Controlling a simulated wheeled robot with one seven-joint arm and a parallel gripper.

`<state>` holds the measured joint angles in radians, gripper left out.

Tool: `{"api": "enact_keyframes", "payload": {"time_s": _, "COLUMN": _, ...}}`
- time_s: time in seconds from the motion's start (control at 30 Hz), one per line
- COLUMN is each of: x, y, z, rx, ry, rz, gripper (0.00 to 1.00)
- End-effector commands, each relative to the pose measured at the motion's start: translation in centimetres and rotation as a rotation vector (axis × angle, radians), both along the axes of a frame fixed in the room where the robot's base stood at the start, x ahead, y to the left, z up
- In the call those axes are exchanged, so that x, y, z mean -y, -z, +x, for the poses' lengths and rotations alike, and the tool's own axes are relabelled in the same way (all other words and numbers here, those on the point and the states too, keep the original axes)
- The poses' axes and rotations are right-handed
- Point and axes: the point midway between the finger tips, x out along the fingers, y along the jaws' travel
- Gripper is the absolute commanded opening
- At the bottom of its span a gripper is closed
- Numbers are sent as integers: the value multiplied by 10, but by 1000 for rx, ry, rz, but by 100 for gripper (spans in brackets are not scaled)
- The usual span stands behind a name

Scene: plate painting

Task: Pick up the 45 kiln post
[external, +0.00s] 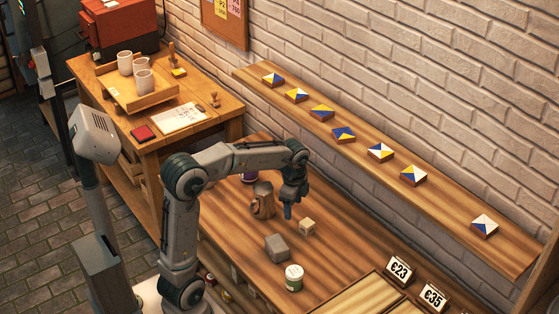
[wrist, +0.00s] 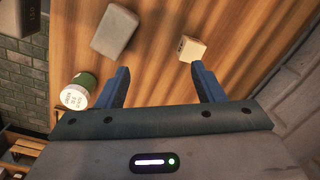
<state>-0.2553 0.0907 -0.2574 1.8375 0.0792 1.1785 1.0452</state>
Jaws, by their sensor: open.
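A small cream block (external: 307,227) sits on the wooden table. It also shows in the wrist view (wrist: 191,48), where its side bears dark marks too small to read; it may be the 45 kiln post. My gripper (external: 288,211) is above the table, just left of the cream block and apart from it. In the wrist view my gripper (wrist: 161,68) has its blue fingers spread with nothing between them. The cream block lies beyond the right fingertip.
A larger grey block (external: 277,248) and a green-and-white jar (external: 294,278) stand near the cream block. A brown jug-like vessel (external: 262,202) stands to its left. A wall shelf (external: 455,205) with painted tiles runs behind. Price signs (external: 399,270) stand at the right.

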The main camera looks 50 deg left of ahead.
Motion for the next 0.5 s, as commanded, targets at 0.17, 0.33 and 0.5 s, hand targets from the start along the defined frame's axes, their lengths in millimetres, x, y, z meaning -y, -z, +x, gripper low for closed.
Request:
{"api": "enact_keyframes", "payload": {"time_s": 0.17, "x": -11, "y": 3, "z": 46, "rx": -39, "ry": 260, "rz": -27, "gripper": 62}}
{"api": "enact_keyframes", "payload": {"time_s": 0.33, "x": -16, "y": 4, "z": 64, "rx": -48, "ry": 383, "rz": -41, "gripper": 62}}
{"api": "enact_keyframes", "payload": {"time_s": 0.5, "x": -17, "y": 23, "z": 66, "rx": -52, "ry": 404, "rz": -43, "gripper": 62}}
